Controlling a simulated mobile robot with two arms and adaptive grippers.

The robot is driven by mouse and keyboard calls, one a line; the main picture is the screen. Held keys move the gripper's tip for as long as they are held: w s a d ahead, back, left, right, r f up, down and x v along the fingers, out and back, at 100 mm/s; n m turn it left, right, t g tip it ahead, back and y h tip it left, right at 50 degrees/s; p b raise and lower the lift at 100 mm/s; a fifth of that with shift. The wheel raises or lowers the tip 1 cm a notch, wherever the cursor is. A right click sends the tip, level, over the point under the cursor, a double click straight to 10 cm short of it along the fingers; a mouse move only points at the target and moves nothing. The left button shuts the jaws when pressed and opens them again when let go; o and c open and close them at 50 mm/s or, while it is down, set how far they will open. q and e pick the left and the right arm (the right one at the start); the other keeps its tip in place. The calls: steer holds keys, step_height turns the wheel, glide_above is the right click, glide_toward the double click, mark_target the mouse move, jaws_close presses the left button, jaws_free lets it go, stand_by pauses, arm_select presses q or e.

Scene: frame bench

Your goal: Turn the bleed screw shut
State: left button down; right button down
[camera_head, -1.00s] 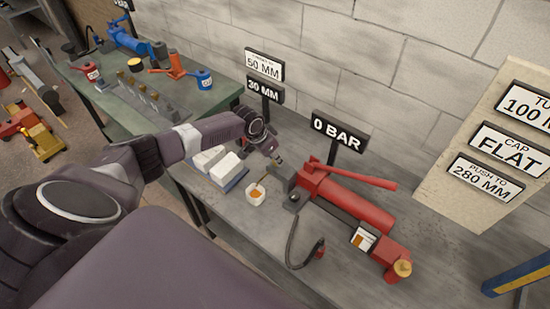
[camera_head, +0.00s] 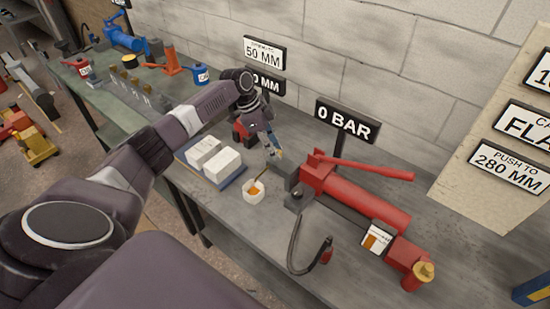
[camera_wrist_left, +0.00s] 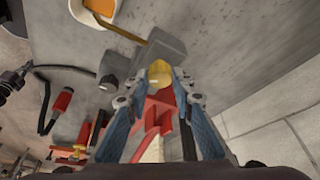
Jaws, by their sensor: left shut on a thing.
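The red hand pump (camera_head: 355,198) lies on the grey bench, its long red lever (camera_head: 370,168) along the top and a grey block (camera_head: 284,176) at its left end. My left gripper (camera_head: 274,154) reaches down to that end. In the left wrist view the brass-yellow bleed screw (camera_wrist_left: 159,72) sits between the blue fingers of my left gripper (camera_wrist_left: 160,90), which are shut on it. The screw's mount is partly hidden, and its turn position cannot be told. A sign (camera_head: 343,122) behind the pump reads 0 BAR. My right gripper is not in view.
A white cup (camera_head: 253,194) with orange fluid stands beside the block, a thin brown tube running into it. White boxes (camera_head: 222,165) on a blue tray are left of it. A black hose (camera_head: 293,245) curves in front. The bench's front right is clear.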

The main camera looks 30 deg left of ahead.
arm_select(q)
steer(key=m+b, duration=0.1)
steer(key=b, duration=0.1)
steer(key=m+g+b, duration=0.1)
steer(key=m+b, duration=0.1)
steer(key=shift+w+f+h, duration=0.2)
steer(key=shift+h, duration=0.1)
steer(key=shift+r+m+g+b, duration=0.2)
steer(key=shift+m+g+b, duration=0.6)
steer(key=shift+m+b, duration=0.95)
steer(key=c, duration=1.7)
jaws_free()
steer(key=shift+o, duration=0.2)
steer(key=v, duration=1.2)
